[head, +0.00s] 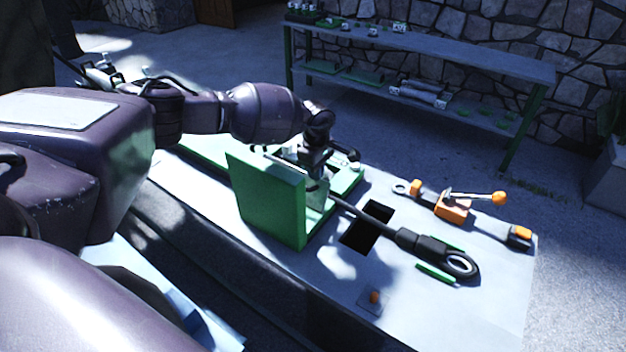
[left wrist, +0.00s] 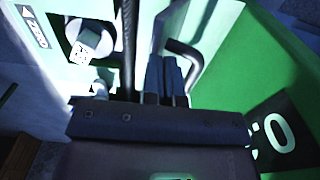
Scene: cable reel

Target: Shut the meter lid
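The meter lid (head: 268,195) is a green panel standing upright and open on the bench in the head view. In the left wrist view the green lid (left wrist: 235,75) fills the right side, with a black label bearing white characters. A pale meter face (left wrist: 60,95) with a "ZERO" label and a round dark recess lies on the left of that view. My left gripper (left wrist: 168,80) is between the pale face and the lid; its dark fingers look close together, with nothing clear between them. In the head view the left gripper (head: 318,185) is behind the lid, partly hidden. My right gripper is not in view.
On the bench (head: 480,318), right of the lid, are a dark rectangular opening (head: 366,228), a black ring-ended tool (head: 425,246) and an orange-and-black tool (head: 452,208). A shelf unit (head: 430,55) stands behind against the stone wall. A bent dark bar (left wrist: 186,55) is near the left fingers.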

